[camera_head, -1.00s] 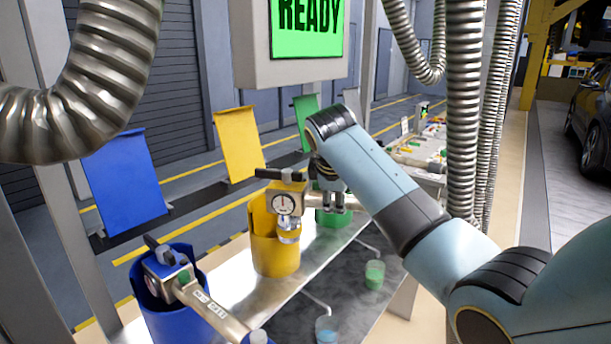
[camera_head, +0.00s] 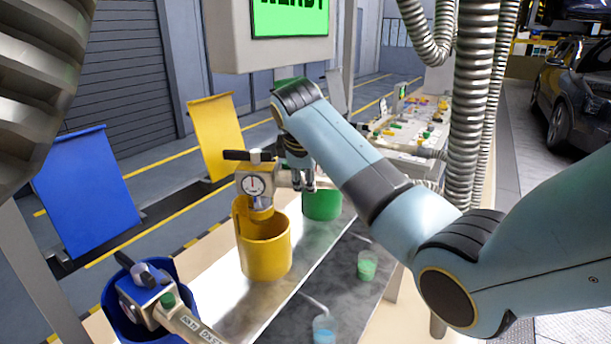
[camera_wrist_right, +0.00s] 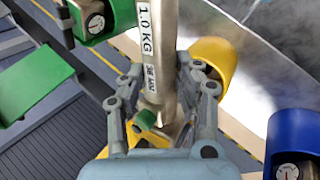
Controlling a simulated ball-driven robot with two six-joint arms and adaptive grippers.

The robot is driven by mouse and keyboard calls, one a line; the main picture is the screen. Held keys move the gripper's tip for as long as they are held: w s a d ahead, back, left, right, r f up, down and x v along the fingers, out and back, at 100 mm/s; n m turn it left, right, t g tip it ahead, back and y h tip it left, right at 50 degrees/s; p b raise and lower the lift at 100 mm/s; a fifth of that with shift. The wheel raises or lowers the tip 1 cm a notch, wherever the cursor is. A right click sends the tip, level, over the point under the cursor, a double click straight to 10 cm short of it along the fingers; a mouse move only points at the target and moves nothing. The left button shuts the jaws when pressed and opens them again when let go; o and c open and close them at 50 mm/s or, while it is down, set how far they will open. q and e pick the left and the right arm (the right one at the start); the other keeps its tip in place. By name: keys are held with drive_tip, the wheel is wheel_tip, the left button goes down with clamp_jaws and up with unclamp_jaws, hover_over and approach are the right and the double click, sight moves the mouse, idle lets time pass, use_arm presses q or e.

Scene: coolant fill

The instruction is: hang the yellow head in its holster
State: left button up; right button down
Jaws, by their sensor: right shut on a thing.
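The yellow head (camera_head: 254,182), with a round white gauge and a black lever, is over the mouth of the yellow holster (camera_head: 265,254). Its nozzle points down at the holster's opening; how far inside the tip sits is hidden. My right gripper (camera_head: 304,182) is shut on the head's grey handle, right of the gauge. In the right wrist view the fingers (camera_wrist_right: 160,78) close on both sides of this labelled handle (camera_wrist_right: 150,50), with the yellow holster (camera_wrist_right: 213,58) beyond them. My left gripper is not in view.
A blue head (camera_head: 145,294) sits in the blue holster (camera_head: 118,322) at the lower left. The green holster (camera_head: 322,204) stands behind my right gripper. Small cups of green (camera_head: 367,266) and blue (camera_head: 324,330) liquid stand on the bench. Corrugated hoses hang nearby.

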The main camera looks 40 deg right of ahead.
drive_tip(key=shift+f, duration=0.55)
drive_tip(key=shift+s+f+b, duration=0.1)
drive_tip(key=shift+f+b, duration=0.2)
drive_tip(key=shift+b, duration=0.05)
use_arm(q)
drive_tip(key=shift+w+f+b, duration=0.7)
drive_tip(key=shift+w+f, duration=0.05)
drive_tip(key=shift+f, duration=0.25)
use_arm(e)
wheel_tip(320, 180, down, 4)
use_arm(q)
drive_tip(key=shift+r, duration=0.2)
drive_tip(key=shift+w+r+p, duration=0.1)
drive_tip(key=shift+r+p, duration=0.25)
drive_tip(key=shift+p, duration=0.2)
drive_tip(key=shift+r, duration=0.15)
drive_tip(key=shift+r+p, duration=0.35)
drive_tip(key=shift+p, duration=0.1)
